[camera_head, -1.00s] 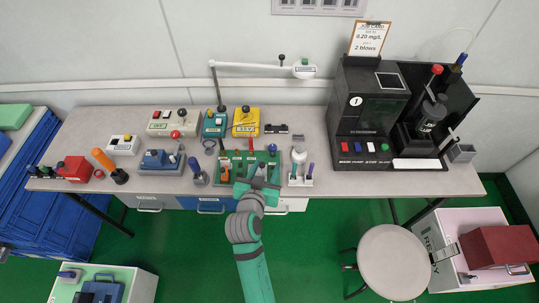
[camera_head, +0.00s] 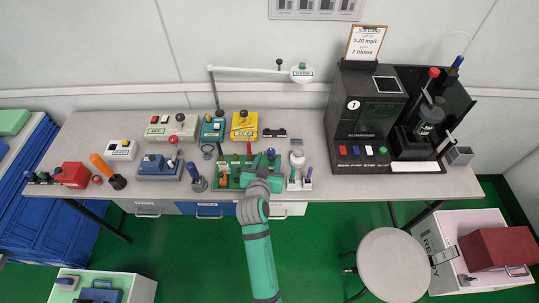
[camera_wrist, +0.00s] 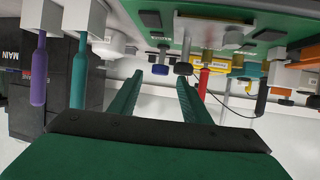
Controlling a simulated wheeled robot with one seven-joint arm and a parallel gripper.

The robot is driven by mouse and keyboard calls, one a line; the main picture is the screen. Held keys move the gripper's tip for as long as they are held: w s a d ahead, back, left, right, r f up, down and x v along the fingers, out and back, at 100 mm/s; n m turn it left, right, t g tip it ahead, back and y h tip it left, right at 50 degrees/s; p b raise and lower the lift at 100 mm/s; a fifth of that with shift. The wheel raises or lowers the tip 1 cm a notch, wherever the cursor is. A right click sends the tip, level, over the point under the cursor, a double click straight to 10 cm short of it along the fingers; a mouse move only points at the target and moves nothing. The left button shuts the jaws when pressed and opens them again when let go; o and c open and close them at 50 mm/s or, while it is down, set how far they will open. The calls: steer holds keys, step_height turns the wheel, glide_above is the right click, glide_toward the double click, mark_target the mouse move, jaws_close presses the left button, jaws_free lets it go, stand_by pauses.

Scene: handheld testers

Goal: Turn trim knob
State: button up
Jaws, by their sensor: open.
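My gripper (camera_head: 265,165) is over the right part of the green board (camera_head: 225,182) on the bench and hides part of it. In the wrist view the two green fingers of my gripper (camera_wrist: 159,78) stand apart with nothing held between them. The green board (camera_wrist: 222,33) shows there tilted, along the top. A small blue knob (camera_wrist: 160,69) and a dark grey knob (camera_wrist: 183,68) on it show close to the fingertips. I cannot tell whether either is touched. The labels are too small to read, so I cannot tell which knob is the trim knob.
A stand with a purple-handled tool (camera_head: 308,175) is close on the right. A blue-handled tool (camera_head: 197,182) stands left of the board. A yellow tester (camera_head: 244,126) and a teal tester (camera_head: 212,129) stand behind. A large black machine (camera_head: 365,110) is at the right. A stool (camera_head: 393,262) stands in front.

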mark_target(271, 153)
steer(key=shift+x, duration=1.2)
steer(key=shift+w+a+f, duration=0.1)
steer(key=shift+w+f, duration=0.05)
steer(key=shift+w, duration=0.15)
steer(key=shift+d, duration=0.2)
steer(key=c, duration=1)
steer(key=shift+c, duration=0.2)
steer(key=shift+a+h, duration=0.1)
steer(key=shift+h, duration=0.2)
steer(key=o, duration=1)
steer(key=shift+w, duration=0.1)
